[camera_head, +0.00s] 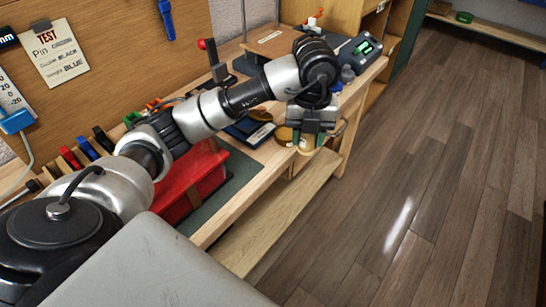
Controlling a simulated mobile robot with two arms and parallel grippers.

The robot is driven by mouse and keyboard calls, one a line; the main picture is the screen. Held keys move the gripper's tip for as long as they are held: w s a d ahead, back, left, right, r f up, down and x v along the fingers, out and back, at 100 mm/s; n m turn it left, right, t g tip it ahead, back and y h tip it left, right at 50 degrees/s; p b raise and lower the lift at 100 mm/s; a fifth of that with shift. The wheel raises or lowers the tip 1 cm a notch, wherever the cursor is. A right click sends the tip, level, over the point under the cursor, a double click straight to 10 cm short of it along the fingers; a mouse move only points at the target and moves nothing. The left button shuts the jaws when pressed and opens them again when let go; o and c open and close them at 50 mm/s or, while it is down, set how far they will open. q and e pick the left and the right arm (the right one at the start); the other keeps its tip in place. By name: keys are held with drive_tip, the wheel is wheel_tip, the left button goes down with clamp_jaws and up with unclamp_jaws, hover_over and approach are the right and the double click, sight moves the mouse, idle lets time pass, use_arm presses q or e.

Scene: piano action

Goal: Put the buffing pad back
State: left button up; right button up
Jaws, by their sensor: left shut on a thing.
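My left arm reaches from the left across the workbench. Its gripper (307,142) points down at the front edge of the bench and is shut on a small pale tan piece (305,147). This looks like the buffing pad, but the fingers hide most of it, so I cannot be sure. I cannot tell whether it touches anything below. My right gripper is not in view.
The wooden workbench (268,152) holds a red case (190,185), a small round brown item (285,134) beside my gripper, and a dark device with a green display (362,48). Below is a lower shelf (270,222). The wooden floor (430,170) at right is clear.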

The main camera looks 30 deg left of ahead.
use_arm(q)
drive_tip(key=shift+w+a+f, duration=0.1)
drive_tip(key=shift+a+f, duration=0.1)
drive_tip(key=shift+a, duration=0.1)
drive_tip(key=p, duration=0.1)
hover_over(273, 152)
drive_tip(key=shift+n, duration=0.3)
wheel_tip(273, 152, down, 7)
drive_tip(key=shift+r, duration=0.15)
wheel_tip(273, 152, down, 4)
drive_tip(key=shift+r+p, duration=0.15)
drive_tip(key=shift+p, duration=0.15)
drive_tip(key=shift+f, duration=0.25)
drive_tip(key=o, duration=0.9)
drive_tip(key=shift+r, duration=0.1)
